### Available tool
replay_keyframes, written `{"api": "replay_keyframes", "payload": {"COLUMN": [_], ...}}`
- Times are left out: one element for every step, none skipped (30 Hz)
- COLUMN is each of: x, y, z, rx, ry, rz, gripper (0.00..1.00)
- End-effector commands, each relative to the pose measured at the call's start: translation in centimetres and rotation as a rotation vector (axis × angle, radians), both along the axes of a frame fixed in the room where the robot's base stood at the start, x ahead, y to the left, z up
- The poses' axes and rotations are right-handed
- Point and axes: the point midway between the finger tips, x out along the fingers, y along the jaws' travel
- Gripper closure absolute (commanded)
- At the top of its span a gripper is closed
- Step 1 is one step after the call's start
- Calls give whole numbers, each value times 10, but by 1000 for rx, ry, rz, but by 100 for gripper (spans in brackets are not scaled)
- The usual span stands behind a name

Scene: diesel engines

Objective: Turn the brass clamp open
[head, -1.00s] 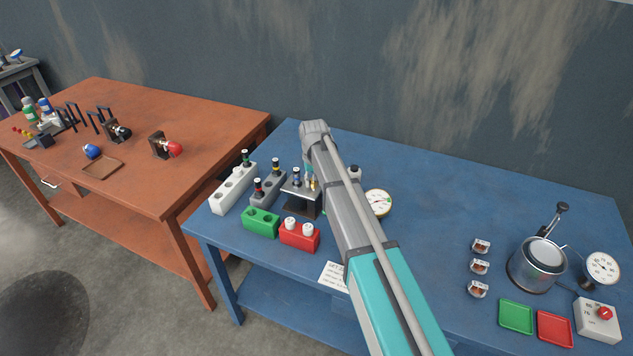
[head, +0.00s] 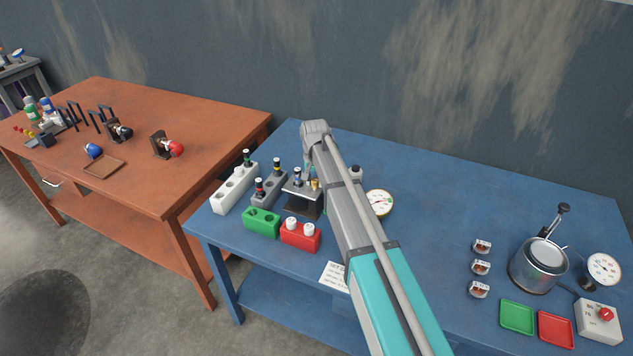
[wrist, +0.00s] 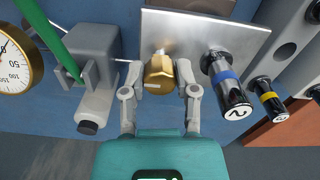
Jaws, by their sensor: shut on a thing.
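The brass clamp (wrist: 159,73) is a gold knob at the edge of a silver plate (wrist: 205,32) in the wrist view. My gripper (wrist: 159,88) is shut on it, one finger on each side. In the head view the brass clamp (head: 315,184) shows small on the plate of the black stand (head: 303,205), left of my arm. My gripper is mostly hidden behind my arm there. A black and silver injector (wrist: 227,85) with a blue band and the number 2 sits in the plate beside the clamp.
A grey pump body with a green lever (wrist: 62,42) and a round gauge (wrist: 14,60) are left of my gripper in the wrist view. In the head view, a green block (head: 261,222), a red block (head: 300,234) and injector racks stand close by. The blue table's back middle is clear.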

Motion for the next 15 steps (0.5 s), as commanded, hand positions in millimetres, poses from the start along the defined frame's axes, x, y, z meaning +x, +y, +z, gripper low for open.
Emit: {"api": "replay_keyframes", "payload": {"x": [4, 4, 4, 4, 4, 3, 3, 3, 3, 2, 2, 2, 2, 2, 2], "y": [1, 1, 1, 1, 1, 0, 0, 0, 0, 0, 0, 0, -1, -1, -1], "z": [0, 0, 0, 0, 0, 0, 0, 0, 0, 0, 0, 0, 0, 0, 0], "rx": [2, 2, 2, 2, 2, 2, 1, 1, 1, 0, 0, 0, 0, 0, 0], "ry": [-7, -7, -7, -8, -7, -7, -6, -6, -5, -5, -5, -4, -4, -4, -4], "rz": [0, 0, 0, 0, 0, 0, 0, 0, 0, 0, 0, 0, 0, 0, 0], "gripper": [100, 100, 57, 52, 46, 39, 33, 27, 27, 27, 27, 27, 27, 27, 27]}}
